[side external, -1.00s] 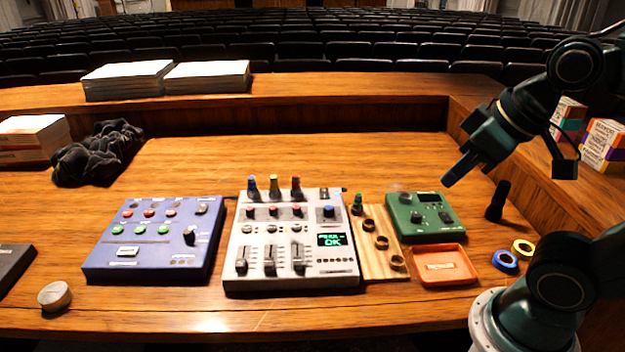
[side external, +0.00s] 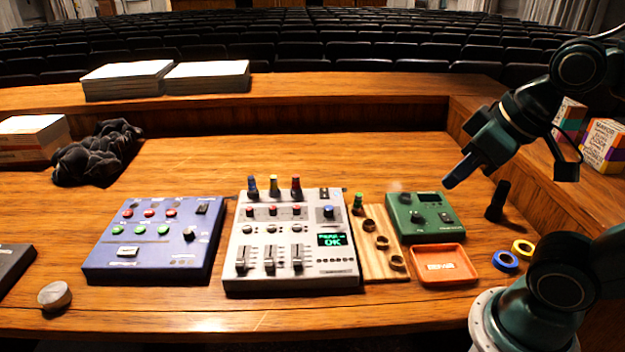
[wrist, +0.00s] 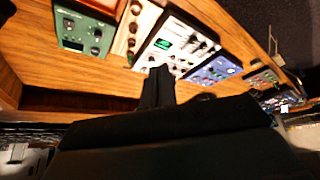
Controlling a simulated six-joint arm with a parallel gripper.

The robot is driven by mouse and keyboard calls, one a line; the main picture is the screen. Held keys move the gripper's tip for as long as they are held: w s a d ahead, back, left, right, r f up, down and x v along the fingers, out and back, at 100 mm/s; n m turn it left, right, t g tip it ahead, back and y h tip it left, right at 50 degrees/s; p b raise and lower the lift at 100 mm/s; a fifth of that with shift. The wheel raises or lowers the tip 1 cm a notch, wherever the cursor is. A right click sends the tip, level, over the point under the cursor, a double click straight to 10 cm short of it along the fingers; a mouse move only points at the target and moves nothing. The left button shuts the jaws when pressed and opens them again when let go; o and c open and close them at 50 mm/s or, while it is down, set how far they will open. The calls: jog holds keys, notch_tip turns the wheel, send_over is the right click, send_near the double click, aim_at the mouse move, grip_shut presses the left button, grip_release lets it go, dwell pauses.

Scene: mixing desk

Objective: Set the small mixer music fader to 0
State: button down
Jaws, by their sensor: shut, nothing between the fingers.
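The small white mixer (side external: 290,276) stands mid-desk with three vertical faders, several knobs and a green lit display (side external: 331,240). Its faders (side external: 270,259) sit side by side near its front edge; their labels are too small to read, so I cannot tell which is music. My gripper (side external: 449,184) is shut and empty, up above the right end of the green box, apart from the mixer. In the wrist view the shut fingers (wrist: 158,75) point toward the mixer (wrist: 178,42), which shows partly beyond them.
A blue box (side external: 150,255) stands left of the mixer. A wooden strip with rings (side external: 372,215), a green box (side external: 425,230) and an orange tray (side external: 443,281) stand to its right. A black upright object (side external: 497,202) and tape rolls (side external: 506,261) lie farther right.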

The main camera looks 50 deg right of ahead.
jog(key=c, duration=1.6)
grip_release()
jog(key=shift+o, duration=1.2)
jog(key=shift+w+r, duration=0.1)
jog(key=shift+w, duration=0.1)
jog(key=m+g, duration=0.6)
jog(key=m, duration=0.3)
send_over(298, 260)
notch_tip(298, 260, down, 11)
notch_tip(298, 260, down, 14)
